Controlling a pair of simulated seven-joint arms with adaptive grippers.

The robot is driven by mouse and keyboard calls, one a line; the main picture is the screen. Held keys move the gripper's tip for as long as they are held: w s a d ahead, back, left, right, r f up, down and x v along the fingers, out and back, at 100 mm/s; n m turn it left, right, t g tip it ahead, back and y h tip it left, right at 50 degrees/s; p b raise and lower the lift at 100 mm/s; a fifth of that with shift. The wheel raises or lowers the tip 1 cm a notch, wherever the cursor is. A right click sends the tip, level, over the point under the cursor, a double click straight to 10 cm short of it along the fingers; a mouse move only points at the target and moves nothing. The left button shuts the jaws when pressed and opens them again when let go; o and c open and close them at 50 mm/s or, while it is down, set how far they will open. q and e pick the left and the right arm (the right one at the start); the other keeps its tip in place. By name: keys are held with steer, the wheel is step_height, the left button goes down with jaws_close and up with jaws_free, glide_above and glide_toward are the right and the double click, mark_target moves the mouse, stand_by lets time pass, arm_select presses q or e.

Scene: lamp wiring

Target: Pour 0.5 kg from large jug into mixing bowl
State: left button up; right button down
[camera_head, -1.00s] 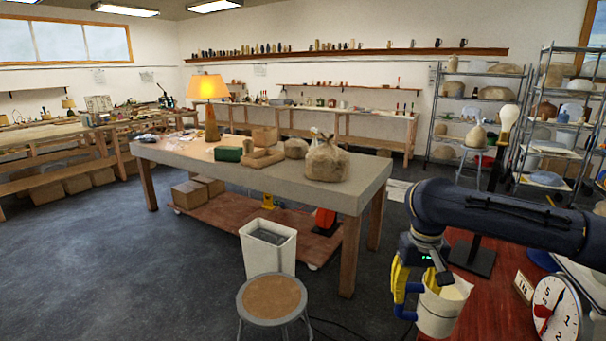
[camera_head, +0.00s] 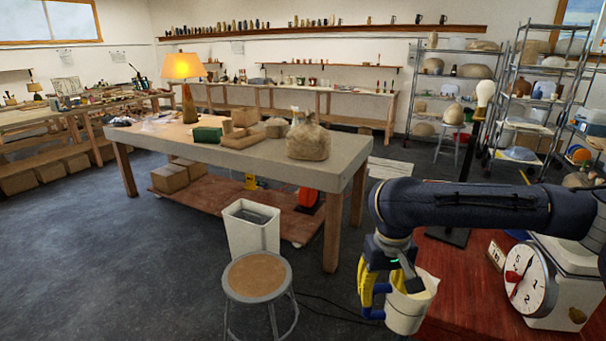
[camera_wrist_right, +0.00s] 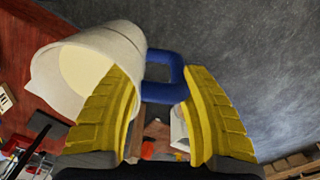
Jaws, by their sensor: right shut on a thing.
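The large jug (camera_head: 410,308) is cream-white and stands roughly upright at the left edge of the red bench. In the right wrist view the jug (camera_wrist_right: 85,72) shows its open mouth with pale contents inside. Its blue handle (camera_wrist_right: 165,90) lies between the yellow fingers of my right gripper (camera_wrist_right: 158,76). My right gripper (camera_head: 375,293) is shut on this handle, left of the jug in the head view. I cannot make out whether the jug touches the bench. No mixing bowl can be made out. My left gripper is not in view.
A white dial scale (camera_head: 530,281) stands on the red bench (camera_head: 455,268) to the right of the jug. A small numbered block (camera_head: 496,255) is beside it. A round stool (camera_head: 257,277) and a white bin (camera_head: 251,230) stand on the floor to the left.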

steer(key=shift+r, duration=0.1)
steer(key=w+d+r+m, duration=0.2)
steer(key=w+d+r, duration=0.3)
steer(key=w+r, duration=0.25)
steer(key=w+d+r+m, duration=0.3)
steer(key=w+d+r, duration=0.25)
steer(key=w, duration=0.35)
steer(key=w+d+r+m, duration=0.1)
steer(key=w+d+r, duration=0.1)
steer(key=d+r, duration=0.35)
steer(key=w+d+r+m, duration=0.2)
steer(key=w+d+r, duration=0.1)
steer(key=d, duration=0.6)
steer(key=s+d, duration=0.3)
steer(key=d, duration=0.8)
steer(key=s+d+m, duration=0.1)
steer(key=s+d, duration=0.3)
steer(key=d, duration=0.6)
steer(key=shift+s+d+r, duration=0.2)
steer(key=shift+s+d, duration=0.1)
steer(key=shift+d, duration=0.1)
steer(key=shift+r, duration=0.1)
